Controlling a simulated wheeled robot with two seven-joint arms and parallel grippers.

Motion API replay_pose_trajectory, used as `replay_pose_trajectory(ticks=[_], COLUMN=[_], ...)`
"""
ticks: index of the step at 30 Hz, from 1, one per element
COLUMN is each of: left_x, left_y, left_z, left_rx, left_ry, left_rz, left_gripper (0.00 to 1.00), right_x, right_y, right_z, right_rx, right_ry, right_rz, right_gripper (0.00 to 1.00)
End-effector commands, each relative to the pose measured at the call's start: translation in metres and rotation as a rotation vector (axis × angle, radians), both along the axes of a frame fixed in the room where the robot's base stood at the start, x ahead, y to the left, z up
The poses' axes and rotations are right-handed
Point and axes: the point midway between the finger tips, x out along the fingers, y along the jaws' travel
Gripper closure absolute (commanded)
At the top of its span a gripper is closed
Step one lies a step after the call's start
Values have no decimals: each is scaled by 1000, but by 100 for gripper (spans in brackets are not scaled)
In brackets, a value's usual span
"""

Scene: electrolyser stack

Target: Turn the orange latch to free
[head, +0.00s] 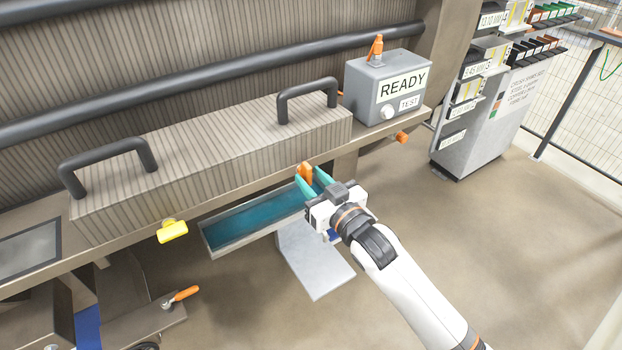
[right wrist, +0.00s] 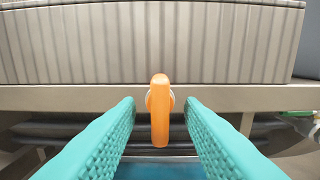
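The orange latch (head: 305,172) sits on the front edge of the bench, below the ribbed block. In the right wrist view the latch (right wrist: 160,108) hangs upright from a pale round pivot, in the middle of the picture. My right gripper (head: 311,180) is open, with its teal fingers on either side of the latch. In the right wrist view a gap shows between the latch and each finger, so neither appears to touch it. My left gripper is not in view.
A ribbed block (head: 215,155) with two black handles lies on the bench. A grey READY box (head: 376,105) stands to its right. A yellow tab (head: 172,231) and an orange knob (head: 401,137) are along the bench front. A teal-lined tray (head: 222,251) is below.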

Motion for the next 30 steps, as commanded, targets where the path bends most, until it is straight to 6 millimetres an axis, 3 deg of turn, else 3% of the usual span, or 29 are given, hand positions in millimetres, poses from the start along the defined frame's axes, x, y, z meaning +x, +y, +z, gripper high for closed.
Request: replay_pose_trajectory(ticks=[4, 11, 17, 30], left_x=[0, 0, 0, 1], left_y=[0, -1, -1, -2], left_z=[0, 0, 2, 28], left_rx=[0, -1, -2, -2], left_ry=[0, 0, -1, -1], left_rz=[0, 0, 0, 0], left_gripper=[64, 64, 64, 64], right_x=[0, 0, 0, 0], right_y=[0, 0, 0, 0], right_z=[0, 0, 1, 2], right_rx=[0, 0, 13, 287], right_ry=[0, 0, 9, 210], right_rz=[0, 0, 0, -1], right_gripper=[65, 100, 100, 100])
